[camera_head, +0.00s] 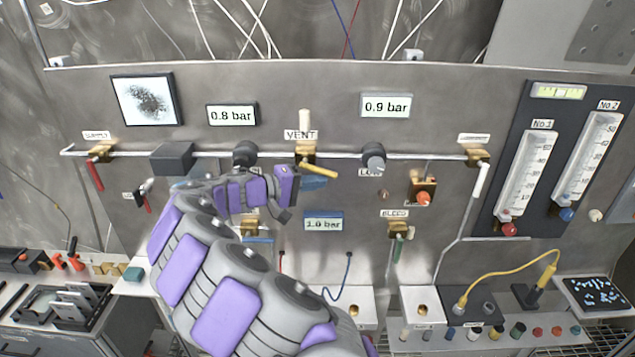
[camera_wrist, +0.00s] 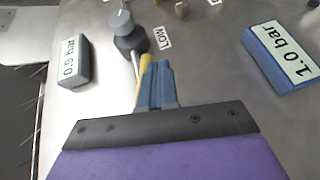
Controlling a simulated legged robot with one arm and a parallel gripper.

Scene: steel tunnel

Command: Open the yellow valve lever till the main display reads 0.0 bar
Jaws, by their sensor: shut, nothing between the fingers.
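The yellow valve lever (camera_head: 319,169) slants down to the right from a brass valve under the VENT label (camera_head: 301,135). My gripper (camera_head: 322,183) is shut, with its blue fingers just below the lever in the head view. In the wrist view the closed fingers (camera_wrist: 161,88) lie alongside the yellow lever (camera_wrist: 146,78), with nothing between them; whether they touch it I cannot tell. Three displays show: 0.8 bar (camera_head: 232,115), 0.9 bar (camera_head: 386,106) and 1.0 bar (camera_head: 324,224). None is visibly labelled as main.
A grey knob (camera_head: 374,158) by the LOW label and a dark knob (camera_head: 245,152) flank the vent valve. A red lever (camera_head: 96,176), a white lever (camera_head: 480,181) and a green lever (camera_head: 398,247) are on the panel. Below are benches with equipment.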

